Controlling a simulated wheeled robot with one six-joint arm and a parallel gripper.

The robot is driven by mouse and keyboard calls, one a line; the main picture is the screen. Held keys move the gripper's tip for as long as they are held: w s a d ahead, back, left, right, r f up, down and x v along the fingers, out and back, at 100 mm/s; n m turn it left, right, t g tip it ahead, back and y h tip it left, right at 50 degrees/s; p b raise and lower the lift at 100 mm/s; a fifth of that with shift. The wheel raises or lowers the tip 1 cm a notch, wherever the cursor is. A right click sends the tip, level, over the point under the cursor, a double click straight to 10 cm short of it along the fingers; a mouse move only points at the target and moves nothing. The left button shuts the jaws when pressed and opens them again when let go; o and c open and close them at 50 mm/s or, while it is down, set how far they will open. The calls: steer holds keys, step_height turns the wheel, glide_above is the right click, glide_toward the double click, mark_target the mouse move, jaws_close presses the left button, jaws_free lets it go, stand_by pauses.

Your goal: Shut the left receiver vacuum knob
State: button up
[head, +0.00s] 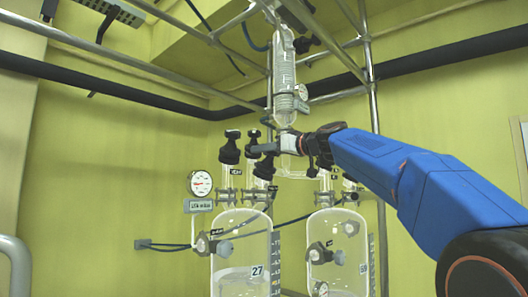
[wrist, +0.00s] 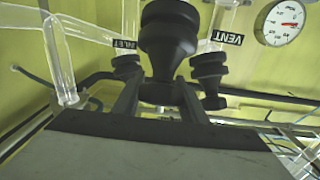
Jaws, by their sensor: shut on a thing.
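The left receiver (head: 240,255) is a glass vessel marked 27, with several black knobs on its top necks. My gripper (head: 264,148) is above this vessel, reaching in from the right. In the wrist view my gripper (wrist: 158,98) is shut on a large black knob (wrist: 168,32), which stands upright between the two fingers. This front knob also shows in the head view (head: 264,168). Its own label is hidden, so I cannot read that it is the vacuum knob. Beyond it are a knob by an INLET label (wrist: 126,66) and a knob by a VENT label (wrist: 209,70).
A round gauge (head: 201,184) hangs left of the left receiver. A second glass receiver (head: 338,260) stands close on the right. A glass condenser (head: 284,75) and metal frame poles (head: 372,90) rise behind my gripper. A dark pipe (head: 140,97) crosses the wall.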

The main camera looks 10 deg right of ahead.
mark_target(278, 156)
steer(key=shift+w+d+f+m+t+h, duration=0.1)
steer(key=shift+d+m+t+h, duration=0.2)
steer(key=shift+m+h, duration=0.95)
steer(key=shift+w+d+r+m+t+h, duration=0.15)
steer(key=shift+m+t+h, duration=0.3)
steer(key=shift+m+h, duration=0.8)
steer(key=shift+d+f+m+t+h, duration=0.15)
steer(key=shift+d+m+t+h, duration=0.15)
steer(key=shift+m+h, duration=0.95)
steer(key=shift+d+f+m+g+h, duration=0.1)
steer(key=shift+d+m+g+h, duration=0.2)
steer(key=shift+m+h, duration=0.85)
steer(key=shift+d+f+m+g+h, duration=0.15)
steer(key=shift+m+g+h, duration=0.25)
steer(key=shift+m+h, duration=0.8)
steer(key=shift+d+f+m+g+h, duration=0.1)
steer(key=shift+d+m+g+h, duration=0.2)
steer(key=shift+m+h, duration=0.85)
steer(key=m+g+h, duration=0.2)
steer(key=m, duration=0.1)
steer(key=m+g+h, duration=0.1)
steer(key=shift+s+d+f+m, duration=0.25)
steer(key=shift+d+f+m, duration=0.05)
steer(key=shift+d+m, duration=0.1)
steer(key=shift+s+d+f+m+g+h, duration=0.15)
steer(key=shift+m+g+h, duration=0.15)
steer(key=shift+m+g, duration=0.4)
steer(key=shift+s+d+f+m+g+h, duration=0.1)
steer(key=shift+m+g+h, duration=0.15)
steer(key=shift+m+g, duration=0.35)
